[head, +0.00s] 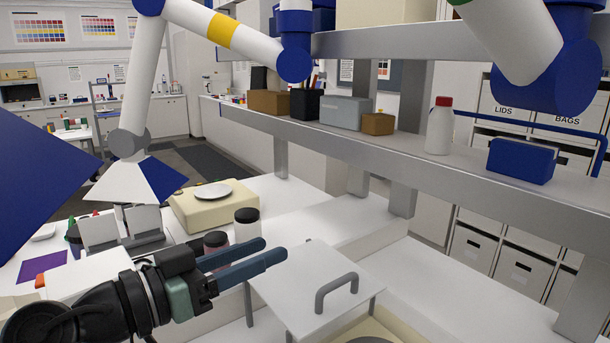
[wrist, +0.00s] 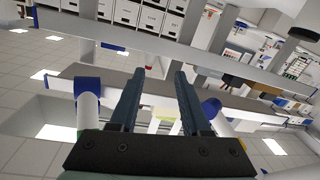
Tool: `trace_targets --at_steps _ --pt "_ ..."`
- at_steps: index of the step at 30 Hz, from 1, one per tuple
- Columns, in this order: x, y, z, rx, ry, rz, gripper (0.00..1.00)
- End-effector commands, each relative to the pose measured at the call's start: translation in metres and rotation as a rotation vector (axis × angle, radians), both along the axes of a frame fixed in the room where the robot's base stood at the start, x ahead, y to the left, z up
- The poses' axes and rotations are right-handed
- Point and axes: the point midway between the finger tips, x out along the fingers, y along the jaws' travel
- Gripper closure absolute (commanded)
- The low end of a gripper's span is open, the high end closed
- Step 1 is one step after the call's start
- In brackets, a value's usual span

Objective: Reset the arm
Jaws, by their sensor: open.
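My gripper (head: 272,250) is in the lower middle of the head view, held above the white bench and pointing right. Its two blue-grey fingers are apart with nothing between them. The wrist view also shows the open fingers of my gripper (wrist: 160,72), with only the room behind them. Just beyond the fingers in the head view are a dark-lidded white jar (head: 247,224) and a dark-lidded reddish jar (head: 216,243). The reddish jar is partly hidden by the fingers.
A white lid with a grey handle (head: 337,292) stands close right of the fingers. A cream scale (head: 215,205) is behind the jars. A grey shelf (head: 400,150) crosses above, holding boxes, a red-capped bottle (head: 440,127) and a blue box (head: 521,161).

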Motion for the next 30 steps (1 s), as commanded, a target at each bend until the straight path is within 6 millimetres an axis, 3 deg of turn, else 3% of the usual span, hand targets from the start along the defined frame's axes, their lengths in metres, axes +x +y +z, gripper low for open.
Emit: trace_targets --at_steps 8,12,16,18,21,25,30 --pt "0.026 -0.026 0.052 0.075 -0.064 0.286 0.53" --pt "0.021 -0.038 0.11 0.07 -0.202 0.481 0.53" --pt "-0.013 -0.049 0.184 0.011 -0.411 0.657 0.53" --pt "-0.043 -0.055 0.222 -0.039 -0.535 0.728 0.53" --pt "-0.085 -0.059 0.263 -0.108 -0.684 0.8 0.53" --pt "-0.126 -0.062 0.293 -0.172 -0.812 0.847 0.53" --pt "-0.145 -0.062 0.305 -0.204 -0.87 0.867 0.53"
